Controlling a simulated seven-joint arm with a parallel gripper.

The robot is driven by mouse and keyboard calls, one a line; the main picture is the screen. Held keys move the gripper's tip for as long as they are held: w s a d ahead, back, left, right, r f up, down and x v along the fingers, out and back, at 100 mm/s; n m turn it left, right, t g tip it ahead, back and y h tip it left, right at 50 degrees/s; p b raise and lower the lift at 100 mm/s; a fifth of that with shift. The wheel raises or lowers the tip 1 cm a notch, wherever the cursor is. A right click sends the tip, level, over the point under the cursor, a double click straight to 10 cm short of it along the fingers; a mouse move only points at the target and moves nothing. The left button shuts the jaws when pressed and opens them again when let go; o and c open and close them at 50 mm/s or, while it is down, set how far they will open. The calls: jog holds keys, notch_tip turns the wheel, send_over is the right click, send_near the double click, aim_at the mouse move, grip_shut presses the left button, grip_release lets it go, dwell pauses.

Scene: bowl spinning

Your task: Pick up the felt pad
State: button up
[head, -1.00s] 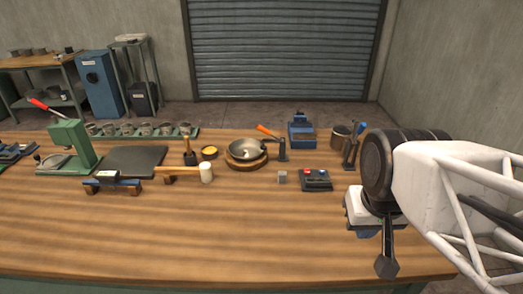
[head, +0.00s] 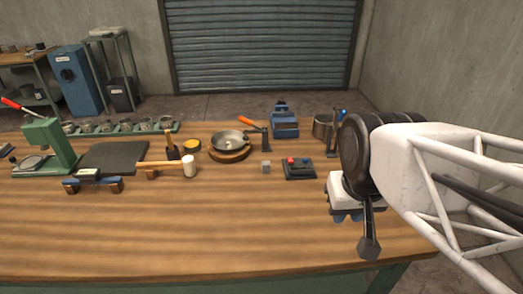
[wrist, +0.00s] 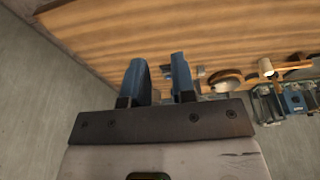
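A flat dark grey square pad (head: 113,158), which looks like the felt pad, lies on the wooden bench at the left, just right of a green press. I cannot confirm its material. My gripper (head: 347,217) is at the right of the bench in the head view, far from the pad and partly hidden by my arm. In the wrist view my gripper's two blue fingers (wrist: 158,82) stand apart with nothing between them. The pad is not clearly seen in the wrist view.
A metal bowl (head: 229,140), a control box (head: 299,168) and a small grey cube (head: 266,166) are mid-bench. The bench front is clear.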

jog(key=o, duration=0.6)
jog(key=shift+w, duration=0.1)
jog(key=n+g, duration=0.3)
jog(key=n, duration=1.5)
send_over(267, 163)
jog(key=f, duration=1.4)
jog(key=shift+s+d+f, duration=0.15)
jog(key=shift+s+d, duration=0.05)
jog(key=shift+s, duration=0.1)
jog(key=shift+w+a+f, duration=0.2)
jog(key=shift+w+f, duration=0.2)
